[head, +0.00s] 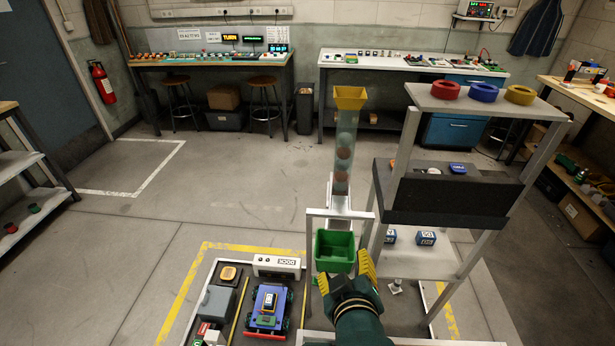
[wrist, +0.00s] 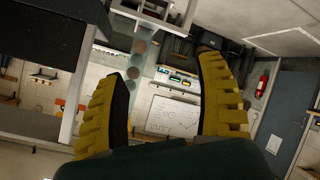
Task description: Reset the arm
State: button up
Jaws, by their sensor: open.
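My gripper (head: 346,275) is dark green with yellow ridged fingers. In the head view it is at the bottom centre, just in front of the green bin (head: 335,250) below the clear tube. In the wrist view my gripper (wrist: 163,105) has its two fingers wide apart with nothing between them. The wrist view is turned over, and past the fingers it shows the whiteboard (wrist: 172,117) and the clear tube (wrist: 138,60) with balls.
A shelf stand (head: 450,200) with red, blue and yellow rings on top stands close to the right of my gripper. The clear tube with a yellow funnel (head: 350,97) rises behind the bin. A wheeled blue cart (head: 268,305) sits to the left. Open floor (head: 230,170) lies farther back.

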jog(key=s+r+m+t+p, duration=0.25)
jog(key=s+r+t, duration=0.3)
jog(key=r, duration=1.05)
jog(key=s+r+m+t+p, duration=0.2)
jog(key=s+r+m+t, duration=0.4)
jog(key=r, duration=1)
notch_tip(320, 180, up, 36)
jog(key=n+g+p, duration=0.1)
jog(key=p, duration=3.4)
jog(key=shift+s+a+f+n, duration=0.2)
jog(key=shift+a+n, duration=0.15)
jog(key=shift+f+g, duration=0.1)
jog(key=shift+g, duration=0.15)
jog(key=shift+c, duration=0.2)
